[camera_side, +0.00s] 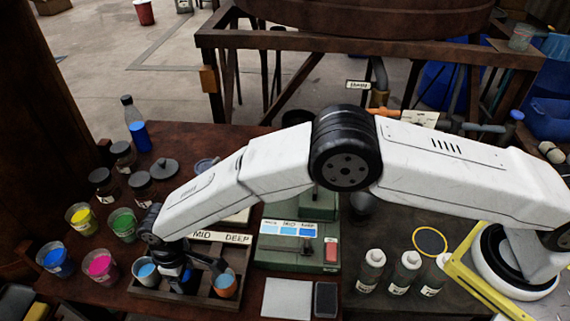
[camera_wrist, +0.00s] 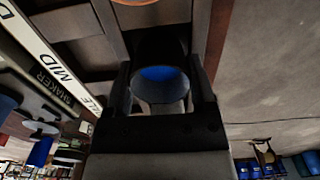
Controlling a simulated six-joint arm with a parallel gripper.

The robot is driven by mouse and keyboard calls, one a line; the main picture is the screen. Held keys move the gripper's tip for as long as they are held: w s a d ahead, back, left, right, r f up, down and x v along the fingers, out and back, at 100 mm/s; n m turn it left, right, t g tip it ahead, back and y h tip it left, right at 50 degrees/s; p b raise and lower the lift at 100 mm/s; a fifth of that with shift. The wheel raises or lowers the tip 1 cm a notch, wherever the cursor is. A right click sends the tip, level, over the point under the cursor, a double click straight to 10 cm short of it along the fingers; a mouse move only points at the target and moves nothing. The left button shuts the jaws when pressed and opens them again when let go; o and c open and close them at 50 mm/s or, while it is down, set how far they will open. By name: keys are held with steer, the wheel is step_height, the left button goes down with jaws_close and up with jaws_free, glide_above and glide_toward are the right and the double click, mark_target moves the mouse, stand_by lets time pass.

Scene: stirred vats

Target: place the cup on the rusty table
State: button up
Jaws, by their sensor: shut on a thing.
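My gripper (camera_wrist: 162,92) is shut on a cup (camera_wrist: 160,92) with blue contents, seen between the two fingers in the wrist view. In the side view my gripper (camera_side: 190,274) is low over the dark tray, and the held cup is mostly hidden by it. I cannot tell whether the cup touches the tray. The rusty table (camera_side: 205,141) is the reddish-brown top under the tray and the paint cups.
Blue (camera_side: 54,258), yellow (camera_side: 80,218), green (camera_side: 122,222) and magenta (camera_side: 101,268) cups stand left. A green device (camera_side: 298,247) stands right. Bare table lies behind the jars.

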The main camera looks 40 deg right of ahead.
steer(key=o, duration=1.3)
steer(key=shift+o, duration=0.2)
